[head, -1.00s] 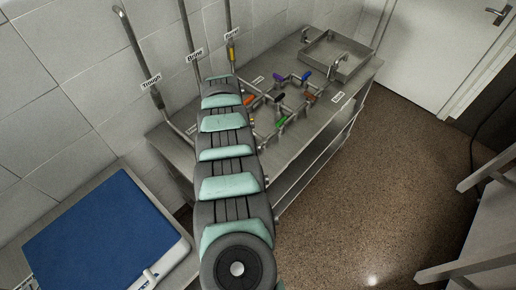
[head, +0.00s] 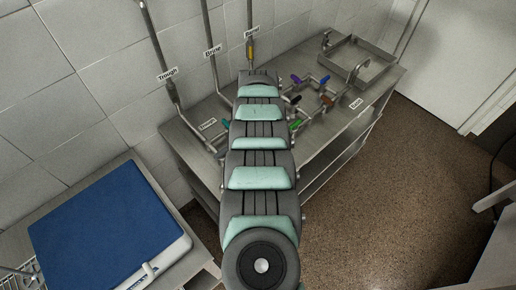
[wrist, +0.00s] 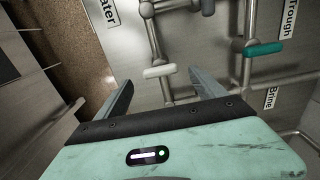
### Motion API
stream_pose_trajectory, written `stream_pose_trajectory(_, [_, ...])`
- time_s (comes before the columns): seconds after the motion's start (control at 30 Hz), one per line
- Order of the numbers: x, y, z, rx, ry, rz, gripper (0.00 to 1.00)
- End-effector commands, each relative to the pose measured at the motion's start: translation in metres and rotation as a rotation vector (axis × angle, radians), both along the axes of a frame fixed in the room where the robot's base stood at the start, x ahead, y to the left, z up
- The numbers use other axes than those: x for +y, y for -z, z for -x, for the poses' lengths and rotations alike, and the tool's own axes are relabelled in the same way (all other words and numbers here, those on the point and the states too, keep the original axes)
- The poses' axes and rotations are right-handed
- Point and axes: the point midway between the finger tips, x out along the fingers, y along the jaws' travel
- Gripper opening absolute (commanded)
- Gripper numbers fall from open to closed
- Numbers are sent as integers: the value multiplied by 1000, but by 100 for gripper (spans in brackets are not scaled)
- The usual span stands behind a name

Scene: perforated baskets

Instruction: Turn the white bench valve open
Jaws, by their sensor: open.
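The white bench valve has a short rounded white handle (wrist: 160,71) on a steel pipe. In the wrist view it lies crosswise to the pipe, between and just ahead of the fingertips. My gripper (wrist: 161,77) is open, with one finger on each side of the pipe and nothing held. I cannot tell whether the fingers touch the handle. In the head view my arm hides the white valve and the gripper.
A teal-handled valve (wrist: 263,48) is on the pipe to the right. Other coloured handles, purple (head: 296,79), green (head: 295,124) and brown (head: 327,101), stand on the steel bench (head: 340,127). A sink (head: 375,62) is at its far end. A blue-topped unit (head: 110,225) stands at left.

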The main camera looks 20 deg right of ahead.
Motion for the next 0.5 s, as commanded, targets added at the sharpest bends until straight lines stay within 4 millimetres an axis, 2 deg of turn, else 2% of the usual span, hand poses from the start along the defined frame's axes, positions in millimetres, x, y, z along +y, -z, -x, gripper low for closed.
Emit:
stream_pose_trajectory(0.13, [-2, 20, 2, 2, 2, 1, 80])
stream_pose_trajectory(0.5, [0, 37, 0, -2, 0, 0, 80])
